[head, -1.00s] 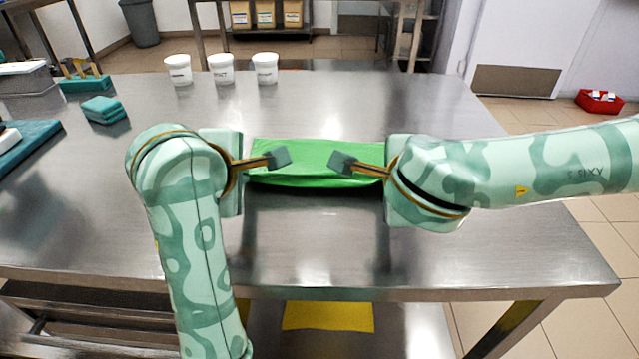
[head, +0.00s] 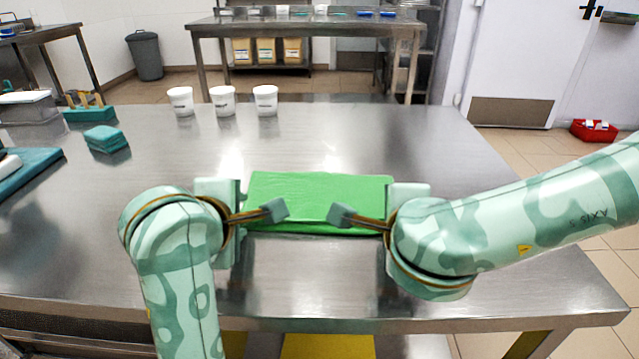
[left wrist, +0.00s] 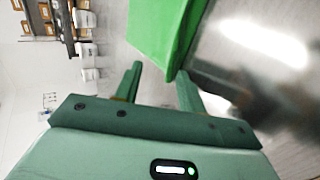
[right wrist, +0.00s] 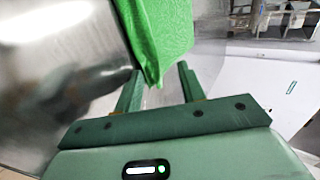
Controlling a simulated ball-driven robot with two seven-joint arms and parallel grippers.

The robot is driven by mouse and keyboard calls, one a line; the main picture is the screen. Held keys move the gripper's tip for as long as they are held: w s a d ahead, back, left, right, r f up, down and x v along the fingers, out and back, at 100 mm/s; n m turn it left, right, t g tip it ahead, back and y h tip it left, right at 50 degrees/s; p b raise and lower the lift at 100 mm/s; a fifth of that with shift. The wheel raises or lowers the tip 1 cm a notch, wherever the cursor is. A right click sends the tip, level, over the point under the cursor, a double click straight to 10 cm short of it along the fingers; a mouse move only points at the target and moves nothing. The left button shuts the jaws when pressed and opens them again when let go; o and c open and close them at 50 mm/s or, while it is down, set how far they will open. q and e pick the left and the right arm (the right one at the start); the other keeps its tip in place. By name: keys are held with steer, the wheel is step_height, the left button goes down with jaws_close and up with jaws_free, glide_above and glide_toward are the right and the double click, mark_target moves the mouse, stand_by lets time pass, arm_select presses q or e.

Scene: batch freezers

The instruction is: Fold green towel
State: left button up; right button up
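The green towel (head: 320,190) lies as a flat rectangle on the steel table in the head view, with a darker front side showing. My left gripper (head: 274,210) is at its front left and my right gripper (head: 341,216) at its front right, fingers pointing inward. In the left wrist view the towel (left wrist: 160,30) reaches down between the parted fingers (left wrist: 158,82). In the right wrist view a towel corner (right wrist: 155,50) hangs between the parted fingers (right wrist: 158,80). Both look open, with no finger clearly pressing the cloth.
The steel table (head: 330,140) is clear behind the towel. Three white tubs (head: 224,100) stand at the back. Folded teal cloths (head: 106,138), a teal holder (head: 90,108) and a teal board (head: 25,168) are at the left. The table's front edge is close.

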arm_select(q)
steer(key=shift+r, duration=0.1)
arm_select(e)
steer(key=shift+r, duration=0.1)
arm_select(q)
steer(key=r, duration=0.1)
steer(key=s+r, duration=0.1)
steer(key=r, duration=0.1)
steer(key=shift+s+r, duration=0.4)
arm_select(e)
steer(key=r, duration=0.1)
steer(key=s+r, duration=0.1)
steer(key=r, duration=0.1)
steer(key=shift+s+r, duration=0.4)
arm_select(q)
steer(key=s+r, duration=0.4)
steer(key=r, duration=0.1)
arm_select(e)
steer(key=w+r+v, duration=0.1)
steer(key=v, duration=0.5)
steer(key=shift+s+r, duration=0.15)
steer(key=shift+r, duration=0.1)
